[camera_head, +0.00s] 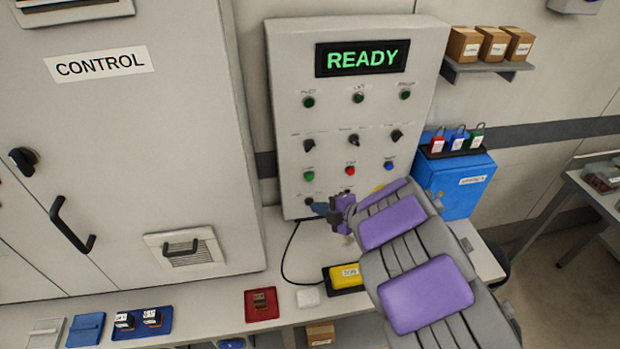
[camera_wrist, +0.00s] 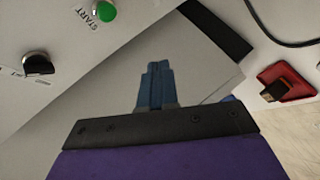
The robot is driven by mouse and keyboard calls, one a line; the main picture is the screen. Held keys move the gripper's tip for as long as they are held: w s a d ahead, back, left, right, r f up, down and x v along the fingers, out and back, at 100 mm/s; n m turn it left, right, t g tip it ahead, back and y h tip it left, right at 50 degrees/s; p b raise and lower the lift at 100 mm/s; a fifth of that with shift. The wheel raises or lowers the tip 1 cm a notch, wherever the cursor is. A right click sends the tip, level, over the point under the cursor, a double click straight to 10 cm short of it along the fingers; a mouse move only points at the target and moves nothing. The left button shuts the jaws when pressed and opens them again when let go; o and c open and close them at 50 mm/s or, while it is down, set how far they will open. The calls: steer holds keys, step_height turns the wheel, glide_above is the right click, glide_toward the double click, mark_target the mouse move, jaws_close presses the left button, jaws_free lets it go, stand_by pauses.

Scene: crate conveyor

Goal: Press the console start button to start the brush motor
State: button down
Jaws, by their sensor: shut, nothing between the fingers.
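The console (camera_head: 282,110) is a pale upright panel with a lit green READY display (camera_head: 362,58). A green button labelled START (camera_wrist: 104,12) is at the top of the wrist view. It appears to be the left green button (camera_head: 308,176) in the lower button row of the head view, beside a red button (camera_head: 350,170) and a blue button (camera_head: 388,166). My gripper (camera_head: 319,208) is shut and empty, just below that green button in the head view. Its blue fingers (camera_wrist: 157,72) are apart from the button in the wrist view.
A black knob (camera_wrist: 37,63) sits near START. A blue box with padlocks (camera_head: 456,182) stands right of the console. The bench holds a yellow box (camera_head: 345,275), a red tray (camera_head: 262,314) and a black cable (camera_head: 286,262). A cabinet marked CONTROL (camera_head: 130,120) is left.

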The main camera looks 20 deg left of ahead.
mark_target(310, 177)
steer(key=w+a+p, duration=0.4)
steer(key=w, duration=0.3)
steer(key=shift+a, duration=0.15)
steer(key=shift+w+a+r+p, duration=0.2)
steer(key=shift+w+a+p, duration=0.2)
steer(key=shift+w+p, duration=0.35)
stand_by(2.7)
steer(key=shift+s, duration=0.1)
steer(key=shift+s+d+f+b, duration=0.1)
steer(key=shift+s+d+b, duration=0.3)
steer(key=shift+s+b, duration=0.25)
steer(key=shift+s+d, duration=0.1)
steer(key=shift+s, duration=0.05)
